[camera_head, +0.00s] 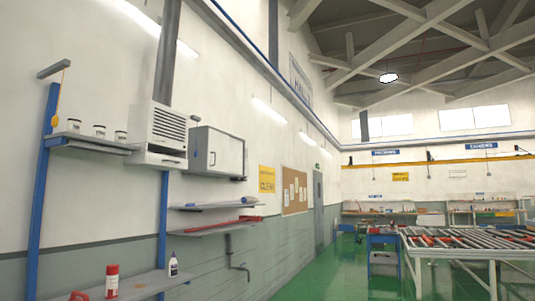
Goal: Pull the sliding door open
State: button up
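My gripper is not in view. A narrow grey door (318,208) stands in the left wall, beyond the cork board; it looks closed, and I cannot tell whether it slides. A grey wall cabinet (222,150) with a small dark handle hangs nearer, and its front looks shut. I cannot tell which of these, if either, is the sliding door. No part of my arm shows near them.
Wall shelves (90,143) and a lower shelf with a red can (112,280) and a white bottle (173,265) line the left. A roller table (465,245) and a blue cart (383,252) stand right. Green floor (325,280) is clear between.

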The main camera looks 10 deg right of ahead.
aim_at(218, 149)
jog(key=i+z, duration=0.2)
jog(key=i, duration=1.85)
